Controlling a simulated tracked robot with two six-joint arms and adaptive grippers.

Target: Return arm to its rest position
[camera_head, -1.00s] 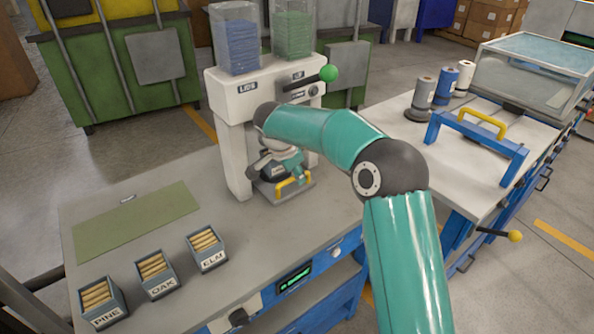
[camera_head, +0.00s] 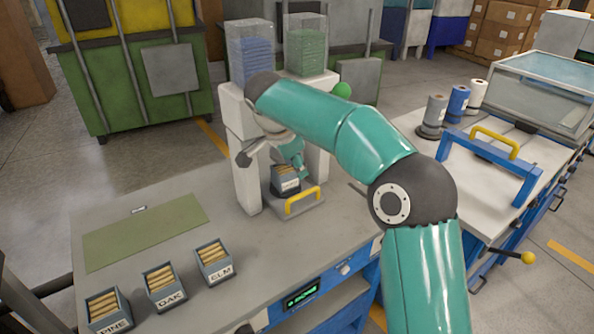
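My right arm comes in from the lower right and reaches over the bench to a white two-column press-like station (camera_head: 246,170). My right gripper (camera_head: 273,163) is between its columns, partly hidden by my forearm. Its fingers look spread, with nothing seen between them. Just below it, a small dark labelled box of wooden pegs (camera_head: 286,184) stands on a plate with a yellow handle (camera_head: 301,200). One teal finger is close to the box's right side; I cannot tell if they touch. My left gripper is not in view.
Boxes of pegs marked PINE (camera_head: 108,312), OAK (camera_head: 165,287) and ELM (camera_head: 214,263) stand at the bench front by a green mat (camera_head: 145,232). Clear bins (camera_head: 250,52) top the station. A blue frame with a yellow handle (camera_head: 495,140) stands on the right table.

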